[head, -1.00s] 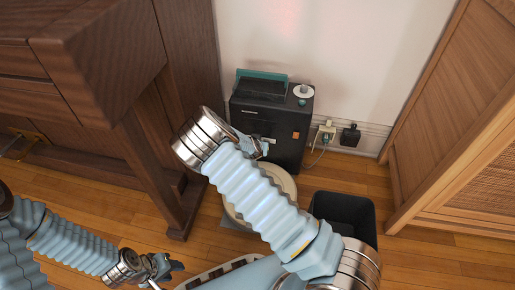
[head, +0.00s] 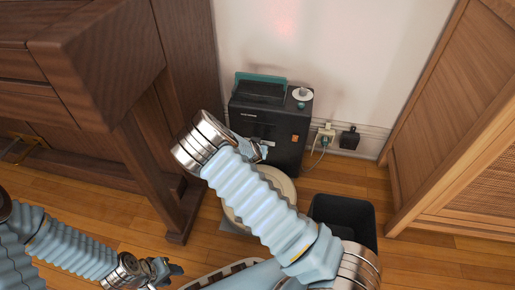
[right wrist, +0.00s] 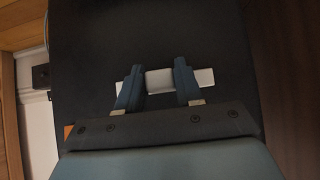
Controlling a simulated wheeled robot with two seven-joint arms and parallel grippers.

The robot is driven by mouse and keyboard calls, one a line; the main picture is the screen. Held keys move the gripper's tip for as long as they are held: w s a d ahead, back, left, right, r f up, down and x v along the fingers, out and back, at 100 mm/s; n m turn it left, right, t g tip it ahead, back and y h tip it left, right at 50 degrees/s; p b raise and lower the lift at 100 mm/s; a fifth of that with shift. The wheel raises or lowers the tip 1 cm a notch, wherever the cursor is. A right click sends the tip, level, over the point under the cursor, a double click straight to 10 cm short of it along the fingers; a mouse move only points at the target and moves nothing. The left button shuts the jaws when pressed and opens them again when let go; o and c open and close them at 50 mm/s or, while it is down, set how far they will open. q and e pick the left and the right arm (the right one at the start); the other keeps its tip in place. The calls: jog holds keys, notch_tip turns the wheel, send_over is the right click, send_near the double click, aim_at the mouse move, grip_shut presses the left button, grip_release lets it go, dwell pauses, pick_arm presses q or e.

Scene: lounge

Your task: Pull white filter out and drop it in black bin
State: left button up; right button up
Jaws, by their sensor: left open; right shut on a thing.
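The white filter (right wrist: 205,77) shows as a pale strip in the dark front of the black machine (head: 297,122). In the right wrist view my right gripper (right wrist: 159,80) is shut on the middle of the white filter, with a blue finger on each side. The filter's ends stick out past the fingers, and how deep it sits cannot be seen. In the head view my right gripper (head: 258,150) is against the machine's front, partly behind its own wrist. The black bin (head: 345,211) stands on the floor to the machine's lower right. My left gripper (head: 166,269) is open and empty at the lower left.
A round cream object (head: 284,187) sits on the floor below the machine, partly behind my right arm. A wooden cabinet (head: 452,130) stands at right, and dark wooden furniture (head: 100,70) at left. A wall socket with plugs (head: 325,135) is beside the machine.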

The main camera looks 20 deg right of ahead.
jog(key=s+a+p, duration=0.1)
jog(key=s+a, duration=0.6)
jog(key=s, duration=0.2)
jog(key=shift+s+a, duration=0.15)
jog(key=shift+s, duration=0.2)
dwell(2.9)
dwell(0.4)
